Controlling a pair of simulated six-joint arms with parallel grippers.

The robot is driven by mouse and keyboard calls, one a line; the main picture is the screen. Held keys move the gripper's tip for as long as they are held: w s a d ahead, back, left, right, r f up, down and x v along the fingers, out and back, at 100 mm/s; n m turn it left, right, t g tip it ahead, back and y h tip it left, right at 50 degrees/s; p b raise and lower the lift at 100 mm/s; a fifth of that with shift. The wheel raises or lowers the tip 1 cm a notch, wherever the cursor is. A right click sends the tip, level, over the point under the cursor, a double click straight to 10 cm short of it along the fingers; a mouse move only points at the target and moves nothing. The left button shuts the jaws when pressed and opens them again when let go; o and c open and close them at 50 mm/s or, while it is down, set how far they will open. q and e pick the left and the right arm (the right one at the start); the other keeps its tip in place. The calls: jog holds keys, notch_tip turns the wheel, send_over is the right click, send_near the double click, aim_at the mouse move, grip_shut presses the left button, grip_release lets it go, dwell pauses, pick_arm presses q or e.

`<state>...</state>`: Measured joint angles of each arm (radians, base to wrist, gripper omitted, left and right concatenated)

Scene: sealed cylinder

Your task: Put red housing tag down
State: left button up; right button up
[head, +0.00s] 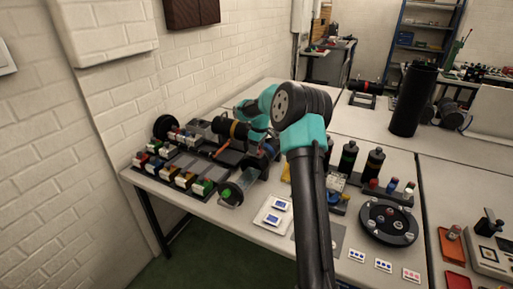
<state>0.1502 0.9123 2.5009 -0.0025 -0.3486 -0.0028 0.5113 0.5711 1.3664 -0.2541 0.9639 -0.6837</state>
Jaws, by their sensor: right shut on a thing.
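My right arm rises from the bottom middle of the head view and bends left over the bench. My right gripper (262,150) is low over the dark fixtures, small and partly hidden by my own arm. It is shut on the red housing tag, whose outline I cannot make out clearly. A short orange-red piece (222,148) shows just left of the gripper, beside a black cylinder with an orange band (232,129). My left gripper is not in view.
A rack of coloured blocks (178,172) stands at the left. A green-ended cylinder (229,193) and white display units (273,215) lie in front. Black bottles (373,163) and a round black tray (388,222) stand at the right. The bench behind is partly clear.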

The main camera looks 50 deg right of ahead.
aim_at(260, 151)
jog(key=shift+f, duration=0.1)
jog(key=o, duration=0.9)
jog(key=r, duration=0.4)
jog(key=s+r, duration=0.1)
jog(key=r, duration=0.7)
jog(key=shift+s+d+r, duration=0.1)
jog(key=shift+s+d, duration=0.05)
jog(key=shift+d, duration=0.1)
